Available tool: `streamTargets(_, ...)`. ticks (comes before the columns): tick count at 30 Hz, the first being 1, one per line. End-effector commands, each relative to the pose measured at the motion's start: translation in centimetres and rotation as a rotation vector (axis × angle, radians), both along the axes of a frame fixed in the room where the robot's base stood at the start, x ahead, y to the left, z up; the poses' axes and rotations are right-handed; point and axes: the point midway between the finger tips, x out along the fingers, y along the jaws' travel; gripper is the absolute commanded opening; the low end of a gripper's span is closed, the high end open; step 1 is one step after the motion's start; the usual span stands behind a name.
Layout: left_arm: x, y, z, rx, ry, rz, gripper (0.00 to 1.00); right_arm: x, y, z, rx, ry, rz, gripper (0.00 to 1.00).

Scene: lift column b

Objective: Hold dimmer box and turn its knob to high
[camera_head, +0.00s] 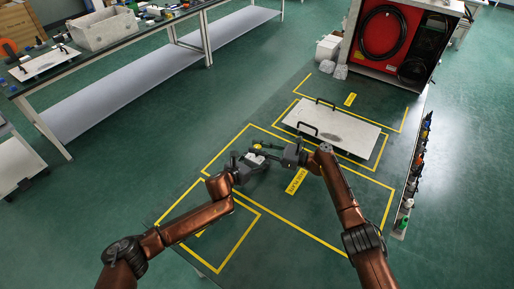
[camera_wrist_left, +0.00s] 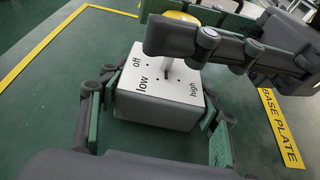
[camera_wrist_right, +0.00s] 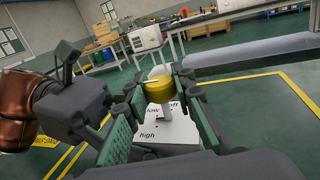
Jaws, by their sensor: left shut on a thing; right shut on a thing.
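The dimmer box (camera_wrist_left: 160,105) is white on top with a grey side and carries the words off, low and high. My left gripper (camera_wrist_left: 156,112) is shut on the box, one finger on each side; it also shows in the head view (camera_head: 248,160). The yellow knob (camera_wrist_right: 158,92) stands on a pale stem above the box. My right gripper (camera_wrist_right: 160,84) is shut on the knob, one finger on each side. A white mark shows on the knob; I cannot tell which label it points to. In the left wrist view the right gripper's finger hides part of the knob.
The box is over a dark green bench with yellow outlines and a BASE PLATE label (camera_wrist_left: 281,125). A white plate with black handles (camera_head: 345,132) lies beyond my grippers. Bottles and tools (camera_head: 408,200) line the right edge. A red cabinet (camera_head: 388,35) stands behind.

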Motion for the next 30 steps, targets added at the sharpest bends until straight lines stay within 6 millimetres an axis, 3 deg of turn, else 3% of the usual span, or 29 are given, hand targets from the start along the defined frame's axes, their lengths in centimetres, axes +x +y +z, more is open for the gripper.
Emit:
streamTargets(15, -0.17, -0.06, -0.39, -0.002, 0.007, 0.0, 0.26, -0.2, 0.05, -0.23, 0.002, 0.003, 0.016, 0.0)
streamTargets(16, -0.15, -0.05, -0.39, -0.002, 0.007, 0.0, 0.26, -0.22, 0.07, -0.24, 0.002, 0.003, 0.017, 0.23)
streamTargets(24, -0.11, 0.01, -0.39, -0.001, 0.007, 0.001, 0.26, -0.24, 0.12, -0.21, 0.003, 0.003, 0.018, 0.42)
streamTargets(30, -0.07, 0.06, -0.38, -0.001, 0.007, 0.002, 0.26, -0.23, 0.12, -0.18, 0.003, 0.003, 0.018, 0.42)
